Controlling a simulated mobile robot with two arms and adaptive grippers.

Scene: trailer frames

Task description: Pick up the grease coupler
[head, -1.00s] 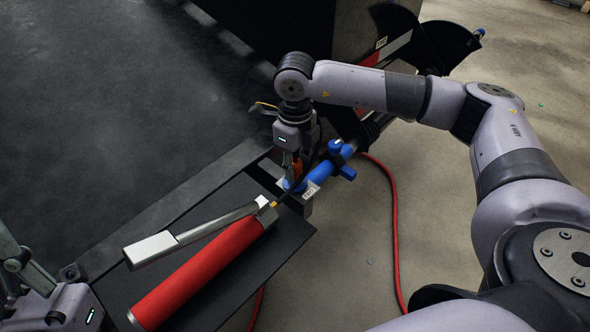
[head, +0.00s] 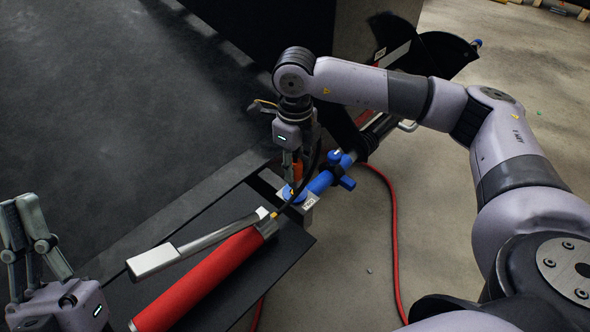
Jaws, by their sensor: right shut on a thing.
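The grease coupler (head: 298,171) shows as a small orange piece at the end of a thin black hose. My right gripper (head: 292,175) points down and is shut on it, just above the blue fitting at the hitch; whether the coupler touches that fitting I cannot tell. The hose loops up beside my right wrist from the grease gun (head: 205,279), a red cylinder with a silver lever, lying on a dark plate (head: 285,252). My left gripper (head: 22,215) is at the lower left with its fingers up, away from the gun.
A blue clamp (head: 335,172) with a tagged end sits on the trailer bar right of my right gripper. A red hose (head: 394,240) runs down to the floor. The dark trailer deck (head: 120,110) fills the upper left. Concrete floor lies open at right.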

